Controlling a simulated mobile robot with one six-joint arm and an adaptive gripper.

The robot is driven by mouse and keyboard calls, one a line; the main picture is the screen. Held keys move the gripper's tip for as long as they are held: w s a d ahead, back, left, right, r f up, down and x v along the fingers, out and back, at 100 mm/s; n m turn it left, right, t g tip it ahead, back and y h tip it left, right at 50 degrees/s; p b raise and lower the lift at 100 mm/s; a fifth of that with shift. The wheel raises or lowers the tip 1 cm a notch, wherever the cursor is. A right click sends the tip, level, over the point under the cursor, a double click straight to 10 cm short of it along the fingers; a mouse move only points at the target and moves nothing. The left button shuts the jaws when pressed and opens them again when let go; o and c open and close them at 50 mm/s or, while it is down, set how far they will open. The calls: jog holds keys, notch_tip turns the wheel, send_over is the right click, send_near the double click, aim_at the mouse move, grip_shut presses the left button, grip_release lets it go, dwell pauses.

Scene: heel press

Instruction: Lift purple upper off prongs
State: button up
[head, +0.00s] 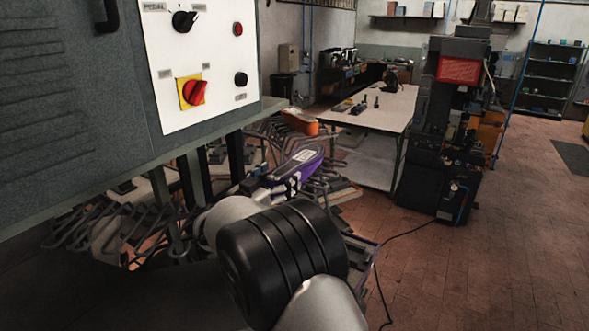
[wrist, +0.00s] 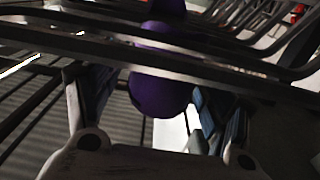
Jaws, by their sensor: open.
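The purple upper (head: 297,164) rests on the metal prongs, beyond my arm in the head view. It has a white label on top. In the wrist view its rounded purple end (wrist: 160,92) shows between the fingers of my open gripper (wrist: 150,108), behind and below dark metal bars (wrist: 190,62). The fingers stand on either side of the purple end. I cannot tell whether either finger touches it.
A grey machine cabinet with a white control panel (head: 205,60) overhangs at the left. Many bent prongs (head: 110,225) stick out below it. An orange item (head: 300,122) sits on prongs farther back. A worktable (head: 385,112) and a dark press (head: 445,130) stand behind; floor is clear at right.

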jog(key=shift+x, duration=1.25)
jog(key=shift+s+a, duration=0.1)
jog(key=c, duration=1.2)
jog(key=shift+c, duration=0.3)
jog(key=shift+r, duration=0.15)
